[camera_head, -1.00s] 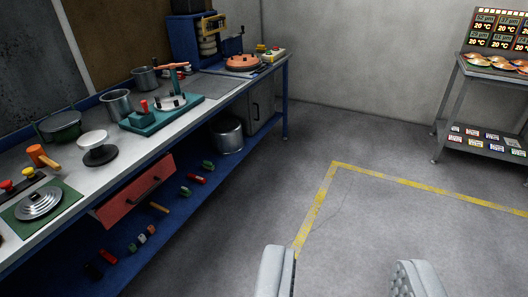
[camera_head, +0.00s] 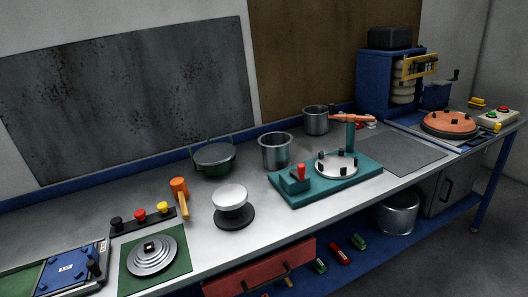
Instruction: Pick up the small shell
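Two open metal cups stand near the back of the workbench: a larger one (camera_head: 275,153) and a smaller one (camera_head: 316,121) behind it to the right. The smaller cup may be the small shell; I cannot tell for sure. A bigger metal pot (camera_head: 398,214) stands on the lower shelf. My gripper is out of view, so I cannot see its fingers.
The long workbench (camera_head: 60,228) also carries a dark green bowl (camera_head: 214,162), a white dish on a black base (camera_head: 230,199), a stepped metal disc (camera_head: 152,256), a teal fixture (camera_head: 325,180) and an orange-handled mallet (camera_head: 181,197). A red drawer (camera_head: 260,270) is below.

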